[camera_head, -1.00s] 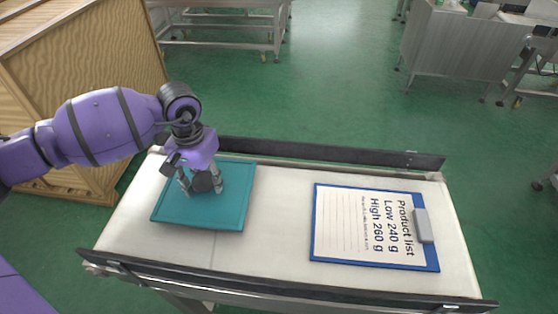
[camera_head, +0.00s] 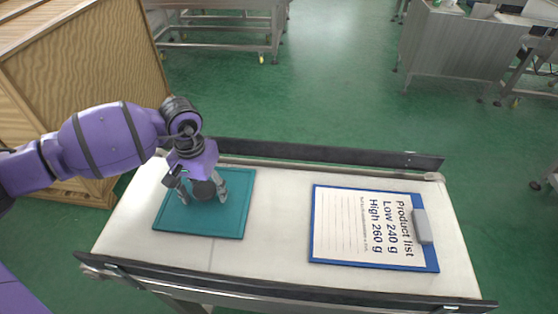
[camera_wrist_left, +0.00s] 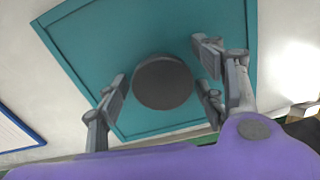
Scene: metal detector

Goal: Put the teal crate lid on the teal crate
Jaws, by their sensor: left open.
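A teal square slab with a raised rim, which looks like the teal crate lid (camera_head: 233,218), lies flat on the left part of the pale belt. It fills much of the left wrist view (camera_wrist_left: 100,40). A dark round knob (camera_wrist_left: 163,82) shows over its middle, between my fingers. My left gripper (camera_head: 203,196) is right above the slab, with its fingers apart on either side of the knob and not closed on it. No separate teal crate shows; I cannot tell whether one is under the slab. My right gripper is out of view.
A blue clipboard (camera_head: 318,225) with a product list lies on the right of the belt (camera_head: 275,215). Dark rails (camera_head: 320,152) run along both long sides. A wooden crate (camera_head: 85,90) stands at the left. The belt between slab and clipboard is clear.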

